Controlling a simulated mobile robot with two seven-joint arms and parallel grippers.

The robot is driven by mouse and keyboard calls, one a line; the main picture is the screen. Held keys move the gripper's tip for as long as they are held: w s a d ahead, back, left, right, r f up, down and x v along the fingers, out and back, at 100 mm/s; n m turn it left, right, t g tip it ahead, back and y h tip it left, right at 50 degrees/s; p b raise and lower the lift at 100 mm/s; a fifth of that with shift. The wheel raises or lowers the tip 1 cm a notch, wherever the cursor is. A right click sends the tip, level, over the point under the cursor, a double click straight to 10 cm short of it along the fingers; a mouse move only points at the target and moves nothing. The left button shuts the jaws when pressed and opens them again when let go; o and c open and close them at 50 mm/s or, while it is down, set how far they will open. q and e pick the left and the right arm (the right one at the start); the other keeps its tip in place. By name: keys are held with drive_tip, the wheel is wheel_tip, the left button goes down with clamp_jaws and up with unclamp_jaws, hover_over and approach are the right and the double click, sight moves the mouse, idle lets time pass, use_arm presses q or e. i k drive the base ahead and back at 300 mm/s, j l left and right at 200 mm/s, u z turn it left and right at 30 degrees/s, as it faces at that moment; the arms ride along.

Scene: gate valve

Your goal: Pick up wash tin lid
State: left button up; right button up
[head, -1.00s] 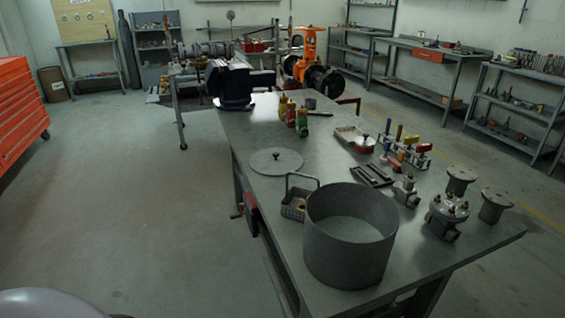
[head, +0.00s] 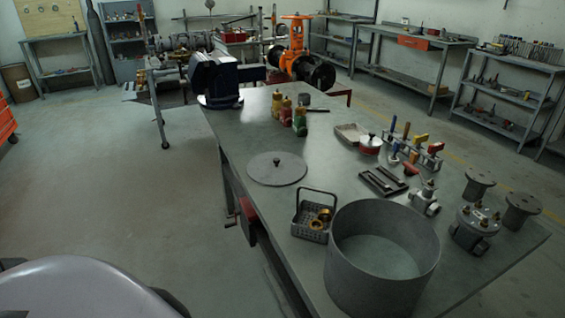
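The wash tin lid (head: 262,171) is a flat grey disc with a small dark knob in its middle. It lies on the workbench (head: 240,139) near its left edge. The large round grey tin (head: 345,272) stands open on the near part of the bench, with nothing covering it. Neither of my grippers shows in the head view.
A wire basket (head: 309,230) with brass rings stands between lid and tin. Bottles (head: 300,121), a blue vise (head: 220,80), a tray with bars (head: 383,181) and valve parts (head: 477,229) share the bench. Open floor (head: 110,170) lies left of it.

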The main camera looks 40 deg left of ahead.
sight(271, 168)
drive_tip(key=j+z, duration=0.25)
drive_tip(key=j, duration=0.35)
drive_tip(key=i+j+z, duration=0.1)
drive_tip(key=j+z, duration=0.15)
drive_tip(key=j, duration=0.35)
drive_tip(key=j+z, duration=0.2)
drive_tip(key=j, duration=0.35)
drive_tip(key=k+j+z, duration=0.1)
drive_tip(key=j+z, duration=0.15)
drive_tip(key=j, duration=0.3)
drive_tip(key=k+j+z, duration=0.25)
drive_tip(key=j, duration=0.35)
drive_tip(key=j+z, duration=0.25)
drive_tip(key=j, duration=0.3)
drive_tip(key=k+j+z, duration=0.25)
drive_tip(key=j, duration=0.2)
drive_tip(key=k+j+z, duration=0.2)
drive_tip(key=j, duration=0.25)
drive_tip(key=k+j+z, duration=0.25)
drive_tip(key=j, duration=0.15)
drive_tip(key=i, duration=0.35)
